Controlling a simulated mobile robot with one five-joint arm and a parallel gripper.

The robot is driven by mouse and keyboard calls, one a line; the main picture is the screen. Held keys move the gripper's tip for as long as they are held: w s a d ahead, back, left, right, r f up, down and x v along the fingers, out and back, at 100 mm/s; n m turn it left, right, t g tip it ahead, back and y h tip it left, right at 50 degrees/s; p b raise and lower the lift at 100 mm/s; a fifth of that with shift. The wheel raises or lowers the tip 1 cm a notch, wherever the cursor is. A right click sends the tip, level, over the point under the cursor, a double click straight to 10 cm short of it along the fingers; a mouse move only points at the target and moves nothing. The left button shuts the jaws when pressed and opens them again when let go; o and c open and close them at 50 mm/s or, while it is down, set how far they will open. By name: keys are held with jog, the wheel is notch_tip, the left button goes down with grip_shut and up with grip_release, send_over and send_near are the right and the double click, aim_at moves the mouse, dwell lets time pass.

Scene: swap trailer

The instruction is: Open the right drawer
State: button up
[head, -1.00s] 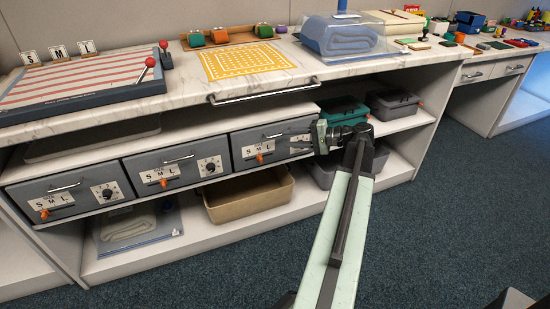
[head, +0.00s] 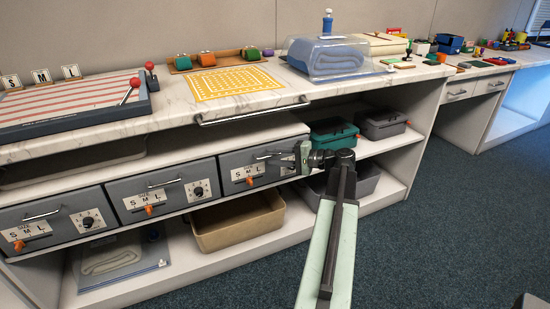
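The right drawer (head: 233,168) is the grey front at the right end of a row of three under the counter. It looks closed, about level with the others. It has a metal bar handle, a letter plate and an orange lever (head: 250,181). My gripper (head: 284,161) is at the right part of this drawer front, close to the handle's right end. It covers the area right of the letter plate. The fingers are small and blend with the drawer front, so I cannot tell whether they touch or hold the handle.
The middle drawer (head: 128,207) and left drawer (head: 62,239) look closed. A rail (head: 255,116) runs along the counter edge above. A tan bin (head: 238,232) sits below, and a teal box (head: 330,140) stands on the shelf to the right. Carpet in front is free.

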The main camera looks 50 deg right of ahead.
grip_shut()
dwell(1.2)
